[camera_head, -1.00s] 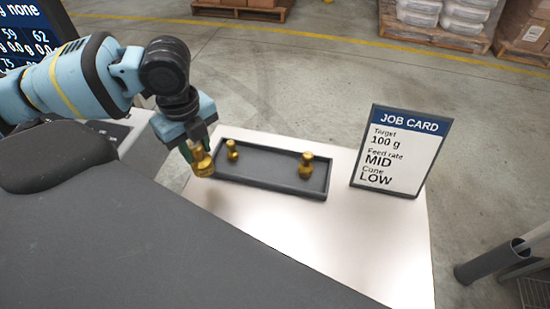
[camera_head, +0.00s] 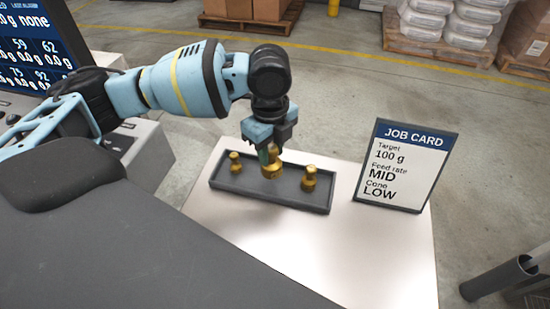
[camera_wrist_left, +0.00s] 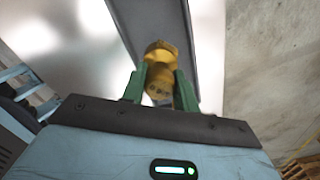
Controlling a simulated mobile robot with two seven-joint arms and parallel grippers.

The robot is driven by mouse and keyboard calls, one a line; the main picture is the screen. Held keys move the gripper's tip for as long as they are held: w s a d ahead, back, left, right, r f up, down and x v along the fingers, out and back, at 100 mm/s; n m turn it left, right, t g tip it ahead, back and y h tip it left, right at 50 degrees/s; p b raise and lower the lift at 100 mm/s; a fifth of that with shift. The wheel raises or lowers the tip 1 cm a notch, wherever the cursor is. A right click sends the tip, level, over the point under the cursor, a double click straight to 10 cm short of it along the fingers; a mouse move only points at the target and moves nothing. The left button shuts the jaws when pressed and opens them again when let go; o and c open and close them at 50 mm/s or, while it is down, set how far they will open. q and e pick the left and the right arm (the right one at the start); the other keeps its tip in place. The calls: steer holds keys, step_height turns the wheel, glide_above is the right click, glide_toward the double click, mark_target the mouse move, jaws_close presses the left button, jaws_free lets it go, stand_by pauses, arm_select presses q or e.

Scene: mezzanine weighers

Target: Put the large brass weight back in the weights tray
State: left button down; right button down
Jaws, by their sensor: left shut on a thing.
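My left gripper (camera_head: 268,153) is shut on the large brass weight (camera_head: 272,169) and holds it upright over the middle of the dark grey weights tray (camera_head: 225,185). The weight also shows between the green fingers in the left wrist view (camera_wrist_left: 158,68). I cannot tell whether its base touches the tray floor. A small brass weight (camera_head: 235,163) stands in the tray's left end, and a medium brass weight (camera_head: 309,179) stands towards its right end. The right gripper is not in view.
The tray lies on a pale table (camera_head: 330,245). A job card sign (camera_head: 404,163) stands right of the tray. A screen (camera_head: 38,45) and a grey machine are at the left. Free table surface lies in front of the tray.

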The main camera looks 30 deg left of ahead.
mark_target(275, 162)
arm_select(q)
steer(key=shift+w+d, duration=0.1)
steer(key=f, duration=0.3)
steer(key=shift+w+d+f, duration=0.2)
steer(key=shift+f, duration=0.15)
steer(key=c, duration=1.1)
jaws_free()
step_height(275, 162, up, 12)
steer(key=shift+r+p, duration=0.1)
steer(key=shift+p, duration=0.35)
steer(key=shift+s, duration=0.1)
